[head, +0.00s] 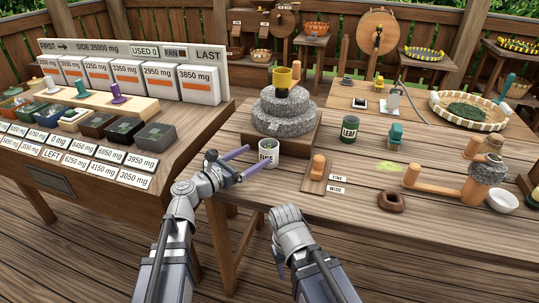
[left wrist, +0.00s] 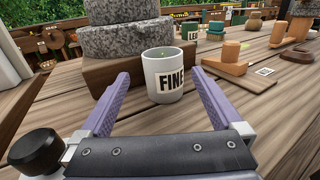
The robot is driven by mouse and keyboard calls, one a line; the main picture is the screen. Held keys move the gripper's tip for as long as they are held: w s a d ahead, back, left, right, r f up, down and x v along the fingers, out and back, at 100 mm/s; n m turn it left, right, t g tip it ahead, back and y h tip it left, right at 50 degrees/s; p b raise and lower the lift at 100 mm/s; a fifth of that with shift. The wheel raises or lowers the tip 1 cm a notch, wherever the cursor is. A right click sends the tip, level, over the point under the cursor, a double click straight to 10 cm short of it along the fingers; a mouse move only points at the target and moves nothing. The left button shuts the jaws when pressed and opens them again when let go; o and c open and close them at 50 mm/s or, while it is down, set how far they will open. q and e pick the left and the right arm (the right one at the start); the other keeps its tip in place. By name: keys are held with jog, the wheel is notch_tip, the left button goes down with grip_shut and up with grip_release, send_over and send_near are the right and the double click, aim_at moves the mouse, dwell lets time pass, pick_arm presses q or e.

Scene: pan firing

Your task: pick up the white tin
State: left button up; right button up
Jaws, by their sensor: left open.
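The white tin (head: 268,156) stands upright near the front left edge of the right-hand table. In the left wrist view the white tin (left wrist: 163,80) carries a black "FINE" label and shows something green inside. My left gripper (head: 247,163) is open, with its purple fingers pointing at the tin from the left. In the left wrist view the tin appears between the fingertips, a little beyond them; I see no contact. My right gripper (head: 288,215) is by the table's front edge, empty as far as I can see, its fingers hard to make out.
A stone mill (head: 284,112) on a wooden base stands close behind the tin. A wooden FINE/WIDE board (head: 314,180) lies to its right. A green tin (head: 349,128) and a brown ring (head: 392,201) are farther right. A sorting stand (head: 190,120) with several boxes is at left.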

aim_at(262, 150)
pick_arm(q)
jog(key=shift+x, duration=3.4)
jog(key=shift+s+d+r, duration=0.1)
jog(key=shift+s, duration=0.1)
jog(key=c, duration=1.3)
jog(key=shift+r+p, duration=0.35)
jog(key=shift+p, duration=0.2)
